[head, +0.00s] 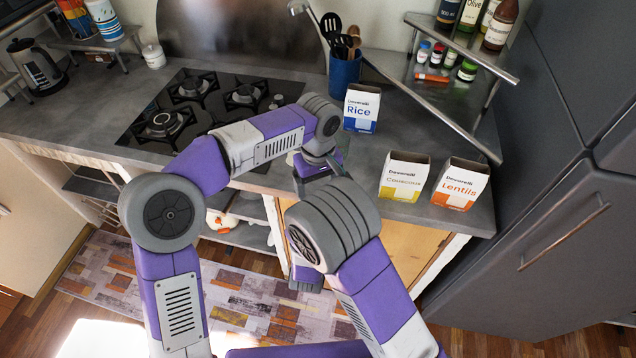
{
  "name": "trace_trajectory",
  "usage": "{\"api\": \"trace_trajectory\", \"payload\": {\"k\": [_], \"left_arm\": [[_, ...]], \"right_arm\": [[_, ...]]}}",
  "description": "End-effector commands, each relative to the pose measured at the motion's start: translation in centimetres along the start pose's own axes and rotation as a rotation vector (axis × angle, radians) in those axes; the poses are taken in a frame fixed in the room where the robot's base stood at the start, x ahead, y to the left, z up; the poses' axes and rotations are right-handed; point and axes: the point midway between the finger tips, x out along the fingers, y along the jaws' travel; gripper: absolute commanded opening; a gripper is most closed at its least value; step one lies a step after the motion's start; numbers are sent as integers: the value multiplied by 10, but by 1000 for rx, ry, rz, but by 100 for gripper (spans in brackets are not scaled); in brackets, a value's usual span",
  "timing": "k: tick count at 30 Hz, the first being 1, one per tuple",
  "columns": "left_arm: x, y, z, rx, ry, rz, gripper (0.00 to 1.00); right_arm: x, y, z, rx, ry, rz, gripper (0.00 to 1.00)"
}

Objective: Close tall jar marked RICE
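No tall jar marked RICE is clearly visible in the head view. A small pale, glassy patch (343,143) shows beside my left wrist, and I cannot tell what it is. My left arm reaches across the hob, and its hand (312,178) hangs at the counter's front edge. My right arm's grey elbow covers its fingertips, so I cannot tell if it is open or shut. My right gripper is hidden behind its own arm. A white and blue carton marked Rice (361,110) stands upright on the counter, right of my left wrist.
Cartons marked Couscous (403,179) and Lentils (459,185) stand near the front edge. A blue utensil holder (345,76) stands behind the Rice carton. A metal corner shelf (455,95) holds bottles and small jars. The hob (150,143) is at left. A tall grey cabinet (540,225) bounds the right.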

Motion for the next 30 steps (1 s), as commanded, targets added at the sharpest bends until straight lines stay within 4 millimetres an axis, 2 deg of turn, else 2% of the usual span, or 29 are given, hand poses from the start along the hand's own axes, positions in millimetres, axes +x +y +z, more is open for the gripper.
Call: {"api": "trace_trajectory", "payload": {"k": [6,18,23,30], "left_arm": [[-3,0,0,-124,0,-1,84],[-1,0,0,-132,0,-1,84],[15,-1,0,-131,-2,-4,84],[53,-1,1,-131,-3,-3,84]], "right_arm": [[0,0,1,1,-3,0,2],[0,0,1,1,-3,0,2],[0,0,1,1,-3,0,2],[0,0,1,1,-3,0,2]]}}
